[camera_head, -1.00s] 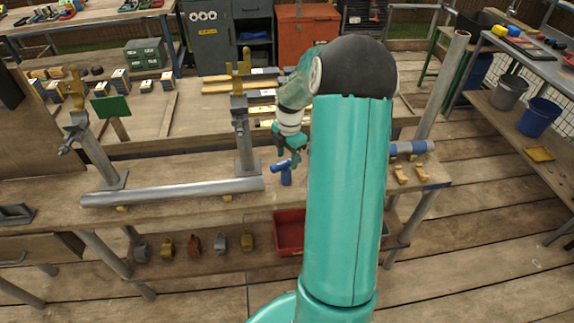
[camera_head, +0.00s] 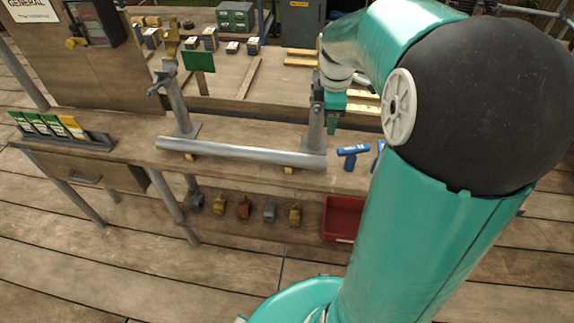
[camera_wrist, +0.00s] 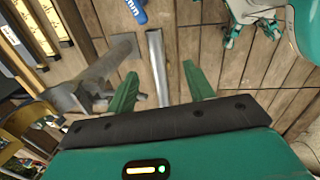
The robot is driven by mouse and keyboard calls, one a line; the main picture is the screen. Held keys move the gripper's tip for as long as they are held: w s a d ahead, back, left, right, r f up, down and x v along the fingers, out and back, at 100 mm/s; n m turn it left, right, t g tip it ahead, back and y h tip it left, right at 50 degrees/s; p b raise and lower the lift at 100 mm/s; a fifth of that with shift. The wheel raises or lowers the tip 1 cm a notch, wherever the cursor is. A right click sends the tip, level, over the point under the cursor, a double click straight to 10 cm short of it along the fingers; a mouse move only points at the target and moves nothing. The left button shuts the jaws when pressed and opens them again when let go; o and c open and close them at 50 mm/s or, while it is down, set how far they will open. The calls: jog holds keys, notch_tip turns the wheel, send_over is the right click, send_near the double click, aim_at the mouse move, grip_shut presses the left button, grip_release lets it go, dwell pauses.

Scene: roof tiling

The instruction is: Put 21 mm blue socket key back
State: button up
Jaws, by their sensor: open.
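A blue T-shaped key (camera_head: 352,154) is on the bench, right of the right end of the grey pipe. Its size marking is too small to read in the head view. A second blue piece (camera_head: 378,156) stands just right of it, partly hidden by my arm. In the wrist view a blue cylinder end with white lettering (camera_wrist: 132,9) shows at the top edge; only part of the lettering is visible. My gripper (camera_head: 332,117) is left of the blue key, by the upright post. In the wrist view its fingers (camera_wrist: 160,70) are spread apart with nothing between them.
The grey pipe (camera_head: 240,152) lies along the bench front, with a post (camera_head: 314,128) close beside my gripper. A red bin (camera_head: 343,218) and several small coloured clamps (camera_head: 244,207) are on the lower shelf. A rack of cards (camera_head: 60,130) stands at left.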

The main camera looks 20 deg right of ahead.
jog(key=s+a+r+m+t, duration=0.2)
jog(key=s+a+m, duration=0.4)
jog(key=a, duration=0.3)
jog(key=s+a+r+m+t+y, duration=0.1)
jog(key=s+a+r+m, duration=0.3)
jog(key=s+a, duration=0.5)
jog(key=shift+s+a+r+m+t, duration=0.15)
jog(key=shift+a+r+m+t, duration=0.1)
jog(key=shift+a+m+t, duration=0.7)
jog(key=shift+d+g, duration=0.15)
jog(key=shift+g, duration=0.1)
jog(key=c, duration=0.3)
jog(key=shift+c, duration=0.2)
jog(key=shift+d+m, duration=0.2)
jog(key=shift+m, duration=0.05)
